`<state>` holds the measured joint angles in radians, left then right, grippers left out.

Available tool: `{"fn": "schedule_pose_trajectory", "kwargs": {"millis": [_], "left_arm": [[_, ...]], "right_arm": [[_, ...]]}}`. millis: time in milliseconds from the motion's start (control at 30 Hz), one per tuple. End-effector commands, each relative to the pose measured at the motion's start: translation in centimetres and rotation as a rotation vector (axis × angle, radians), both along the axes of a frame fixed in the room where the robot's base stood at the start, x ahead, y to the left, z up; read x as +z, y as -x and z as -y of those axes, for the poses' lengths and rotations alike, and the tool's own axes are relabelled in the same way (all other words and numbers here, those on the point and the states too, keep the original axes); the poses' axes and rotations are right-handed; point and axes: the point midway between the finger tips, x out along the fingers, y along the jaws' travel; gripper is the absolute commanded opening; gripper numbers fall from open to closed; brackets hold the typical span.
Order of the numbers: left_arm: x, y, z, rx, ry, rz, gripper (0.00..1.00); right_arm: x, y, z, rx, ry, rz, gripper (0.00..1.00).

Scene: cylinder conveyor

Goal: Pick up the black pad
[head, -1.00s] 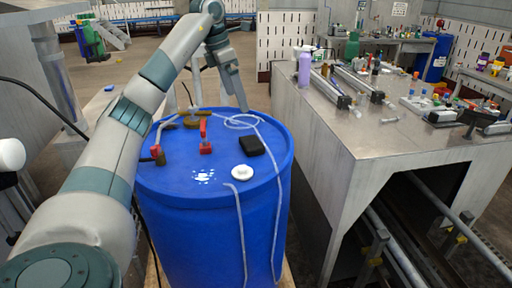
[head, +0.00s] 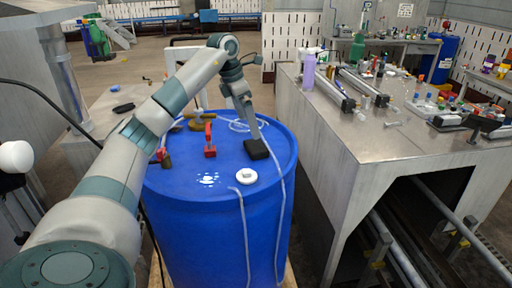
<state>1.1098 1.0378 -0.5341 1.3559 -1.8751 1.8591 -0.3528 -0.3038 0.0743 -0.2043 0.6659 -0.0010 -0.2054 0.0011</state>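The black pad (head: 257,150) lies on the top of the blue barrel (head: 215,235), toward its right side. My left arm comes in from the left and reaches over the barrel. My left gripper (head: 251,136) points down with its fingertips at the far side of the pad, touching or very close to it. The fingers show edge-on as one narrow shape, so I cannot tell whether they are open or shut on the pad. My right gripper is not in view.
On the barrel top are a white round cap (head: 246,177), a red-handled valve (head: 210,141), a brass fitting (head: 201,118) and a clear hose (head: 279,185) hanging over the front. A metal workbench (head: 350,135) with tubes and bottles stands to the right.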

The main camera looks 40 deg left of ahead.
Motion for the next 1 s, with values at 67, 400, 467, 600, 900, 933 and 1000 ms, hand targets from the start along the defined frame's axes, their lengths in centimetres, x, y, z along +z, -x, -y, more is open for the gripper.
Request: {"fn": "schedule_pose_trajectory", "kwargs": {"millis": [67, 400, 467, 600, 900, 933, 1000], "left_arm": [[-1.2, -0.3, 0.2, -0.001, 0.0, -0.004, 1.0], [-4.0, -1.0, 0.5, 0.0, 0.0, 0.0, 1.0], [-4.1, -1.0, 0.5, 0.0, 0.0, 0.0, 1.0], [-4.1, -1.0, 0.5, 0.0, 0.0, 0.0, 1.0], [-4.8, -1.4, 0.6, -0.001, 0.001, -0.001, 1.0], [-5.1, -1.5, 0.7, -0.002, 0.002, -0.002, 1.0], [-5.8, -1.7, 0.7, -0.002, 0.002, -0.004, 1.0]], "right_arm": [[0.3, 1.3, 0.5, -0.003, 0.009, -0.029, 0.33], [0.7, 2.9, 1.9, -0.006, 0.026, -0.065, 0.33], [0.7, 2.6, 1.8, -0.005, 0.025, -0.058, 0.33], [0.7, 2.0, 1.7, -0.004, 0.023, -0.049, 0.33], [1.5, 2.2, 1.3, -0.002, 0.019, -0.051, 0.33], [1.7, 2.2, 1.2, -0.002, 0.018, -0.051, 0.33], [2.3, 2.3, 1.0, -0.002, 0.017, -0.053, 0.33]]}}
